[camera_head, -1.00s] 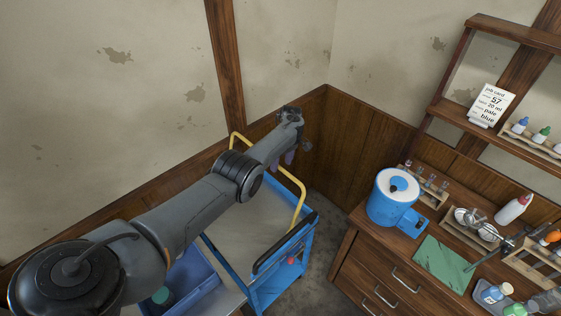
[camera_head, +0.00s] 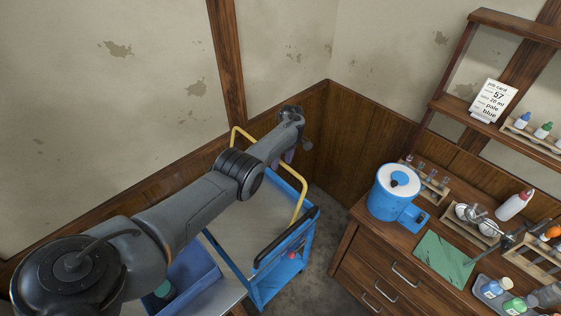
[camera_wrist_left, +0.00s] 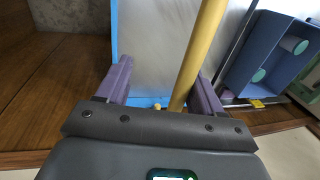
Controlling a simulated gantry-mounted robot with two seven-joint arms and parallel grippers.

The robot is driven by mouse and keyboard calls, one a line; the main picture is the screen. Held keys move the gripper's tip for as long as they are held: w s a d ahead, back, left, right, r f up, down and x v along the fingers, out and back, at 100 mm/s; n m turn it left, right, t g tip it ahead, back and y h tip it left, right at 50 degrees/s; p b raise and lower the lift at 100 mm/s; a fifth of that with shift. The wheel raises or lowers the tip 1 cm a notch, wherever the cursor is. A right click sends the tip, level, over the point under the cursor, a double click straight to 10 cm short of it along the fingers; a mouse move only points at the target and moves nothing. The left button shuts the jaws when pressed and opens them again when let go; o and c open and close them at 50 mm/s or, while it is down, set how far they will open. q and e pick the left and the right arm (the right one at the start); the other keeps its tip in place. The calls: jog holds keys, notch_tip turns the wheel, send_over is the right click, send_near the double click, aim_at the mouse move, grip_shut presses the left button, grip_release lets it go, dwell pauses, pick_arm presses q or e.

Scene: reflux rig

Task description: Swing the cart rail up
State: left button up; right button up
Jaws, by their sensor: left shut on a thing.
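The yellow cart rail (camera_head: 301,198) is a bent bar on the blue cart (camera_head: 262,282), rising above its grey top at the far side. My left arm crosses over the cart and hides the middle of the rail. My left gripper (camera_head: 289,157) is at the rail's far side, its purple fingers partly hidden. In the left wrist view the rail (camera_wrist_left: 199,50) runs between the purple fingers of the gripper (camera_wrist_left: 162,82), close to the right one. My right gripper is not in view.
A black handle (camera_head: 286,238) sits at the cart's right end. A blue bin (camera_head: 192,270) rests at its near left. A wooden bench (camera_head: 350,252) with a blue-and-white vessel (camera_head: 394,193) stands to the right. Wood-panelled walls close in behind the gripper.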

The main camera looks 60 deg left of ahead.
pick_arm(q)
jog(key=v, duration=1.1)
jog(key=shift+s+p, duration=0.15)
jog(key=shift+p, duration=0.15)
dwell(0.5)
